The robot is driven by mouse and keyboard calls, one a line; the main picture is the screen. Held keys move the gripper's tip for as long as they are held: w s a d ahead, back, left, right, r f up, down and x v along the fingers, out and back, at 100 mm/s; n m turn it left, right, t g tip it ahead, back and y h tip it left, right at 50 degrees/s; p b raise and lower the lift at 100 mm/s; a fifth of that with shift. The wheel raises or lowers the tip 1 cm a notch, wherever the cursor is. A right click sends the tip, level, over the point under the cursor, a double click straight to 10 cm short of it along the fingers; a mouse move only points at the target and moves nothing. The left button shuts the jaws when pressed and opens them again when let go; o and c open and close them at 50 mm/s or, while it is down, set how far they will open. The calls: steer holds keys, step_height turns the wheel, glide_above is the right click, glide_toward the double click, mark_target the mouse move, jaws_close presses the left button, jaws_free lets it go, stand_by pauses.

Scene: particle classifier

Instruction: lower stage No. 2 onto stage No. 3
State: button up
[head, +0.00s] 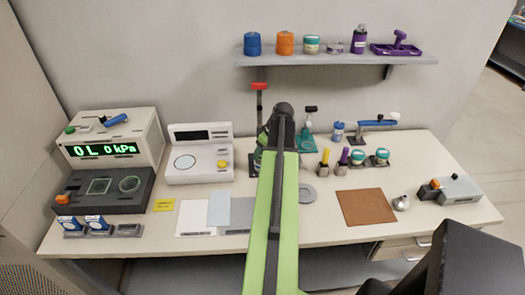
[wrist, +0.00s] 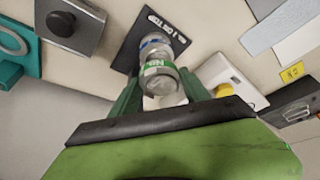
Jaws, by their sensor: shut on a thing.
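My gripper (wrist: 162,74) is shut on a clear cylindrical stage with a green label (wrist: 160,63), taken as stage No. 2. The label's number is not readable. Just beyond it along my line of sight is a clear piece with a blue band (wrist: 153,41), probably stage No. 3, over a black mat (wrist: 128,54) with white lettering. The two look lined up or nearly so; I cannot tell whether they touch. In the head view my arm hides the gripper tip and most of the stages.
A white balance (head: 199,163) stands left of my arm. A teal stand (head: 305,146) is close on the right, with a grey disc (head: 308,193) in front. Several bottles stand farther right. A brown mat (head: 366,207) lies bare. A shelf (head: 340,60) is above the back.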

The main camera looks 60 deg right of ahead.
steer(key=shift+f+b, duration=0.5)
steer(key=shift+f, duration=0.4)
steer(key=shift+s, duration=0.1)
steer(key=shift+f+b, duration=0.45)
stand_by(0.6)
steer(key=o, duration=1.6)
steer(key=p+v, duration=1.6)
steer(key=v, duration=0.1)
steer(key=shift+r, duration=0.25)
